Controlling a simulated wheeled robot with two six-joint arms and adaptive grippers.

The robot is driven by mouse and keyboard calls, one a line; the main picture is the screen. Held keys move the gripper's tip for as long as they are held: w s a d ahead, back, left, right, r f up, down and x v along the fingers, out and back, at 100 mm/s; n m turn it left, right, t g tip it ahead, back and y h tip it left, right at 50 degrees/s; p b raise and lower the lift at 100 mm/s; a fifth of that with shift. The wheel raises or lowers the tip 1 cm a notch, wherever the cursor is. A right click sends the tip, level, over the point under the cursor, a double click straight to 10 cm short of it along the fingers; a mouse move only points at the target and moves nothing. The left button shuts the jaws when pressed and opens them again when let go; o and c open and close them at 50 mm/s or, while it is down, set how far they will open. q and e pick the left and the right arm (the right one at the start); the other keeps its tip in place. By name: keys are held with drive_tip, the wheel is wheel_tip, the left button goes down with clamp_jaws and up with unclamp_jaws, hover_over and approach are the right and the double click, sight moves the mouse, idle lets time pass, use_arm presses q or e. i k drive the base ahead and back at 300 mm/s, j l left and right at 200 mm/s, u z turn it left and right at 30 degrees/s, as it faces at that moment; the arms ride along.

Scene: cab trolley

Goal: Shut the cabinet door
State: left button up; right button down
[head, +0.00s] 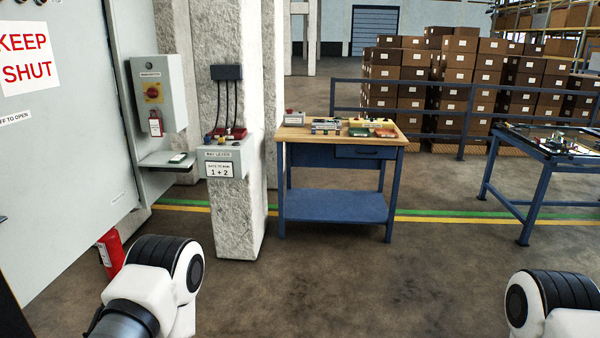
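A large grey cabinet door (75,150) fills the left edge of the head view. It carries a white sign (28,58) with red letters reading "KEEP SHUT" and a small label (15,119) ending in "TO OPEN". The door's left part is cut off by the frame, and I cannot tell how far it stands open. No door handle shows. Only white and black links of my two arms show at the bottom left and bottom right. Both grippers are out of view.
A switch box (173,80) with a red knob and small shelf (158,163) are right of the door. A red extinguisher (110,252) stands below. A concrete pillar (247,215), blue workbench (335,207) and another table (555,150) stand beyond. Floor (370,285) ahead is clear.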

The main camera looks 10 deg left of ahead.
sight(66, 178)
drive_tip(key=i+l+u, duration=0.15)
drive_tip(key=i+u, duration=0.25)
drive_tip(key=i+l+u, duration=1)
drive_tip(key=l+u, duration=0.2)
drive_tip(key=u, duration=0.55)
